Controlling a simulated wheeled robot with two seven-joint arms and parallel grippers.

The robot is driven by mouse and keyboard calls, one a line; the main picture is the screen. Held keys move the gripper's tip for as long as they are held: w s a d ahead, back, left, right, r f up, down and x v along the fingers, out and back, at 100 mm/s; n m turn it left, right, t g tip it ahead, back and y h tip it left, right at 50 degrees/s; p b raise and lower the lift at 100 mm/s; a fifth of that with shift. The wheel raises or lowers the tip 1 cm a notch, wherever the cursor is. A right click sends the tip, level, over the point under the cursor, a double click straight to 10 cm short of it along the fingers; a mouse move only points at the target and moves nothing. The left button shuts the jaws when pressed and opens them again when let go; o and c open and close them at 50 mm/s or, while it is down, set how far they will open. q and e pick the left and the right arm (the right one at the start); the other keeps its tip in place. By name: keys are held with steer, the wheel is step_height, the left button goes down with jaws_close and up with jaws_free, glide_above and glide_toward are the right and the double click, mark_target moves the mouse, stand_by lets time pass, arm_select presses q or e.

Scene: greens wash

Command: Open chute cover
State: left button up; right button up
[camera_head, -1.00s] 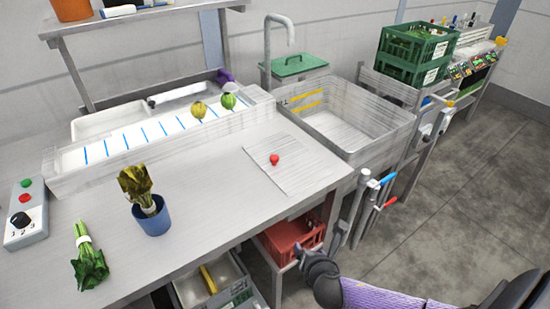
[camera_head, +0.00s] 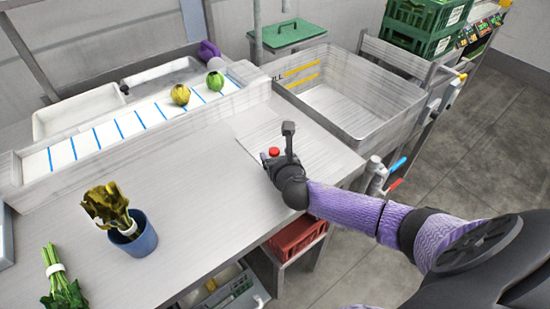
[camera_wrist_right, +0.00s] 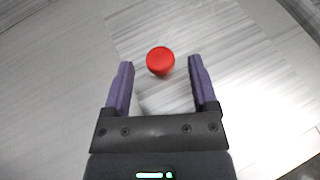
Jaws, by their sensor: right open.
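The chute cover (camera_head: 314,157) is a flat, pale square plate lying level in the steel counter, with a small red knob (camera_head: 274,152) in its middle. My right gripper (camera_head: 277,143) is over the cover at the knob, open, with one finger on either side of it in the head view. In the right wrist view the red knob (camera_wrist_right: 160,60) lies between and slightly beyond the tips of the purple fingers (camera_wrist_right: 160,66); neither finger visibly touches it. My wrist hides part of the cover in the head view. My left gripper is not in view.
A wash trough with blue stripes (camera_head: 118,130) holds two round vegetables behind the counter. A deep sink (camera_head: 350,110) stands right of the cover. A blue cup (camera_head: 136,238) with leafy greens and a tied bunch (camera_head: 62,290) are at the left. A red crate (camera_head: 297,238) is below.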

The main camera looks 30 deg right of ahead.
steer(key=shift+w+d, duration=0.15)
steer(key=shift+w, duration=0.15)
jaws_close()
stand_by(1.3)
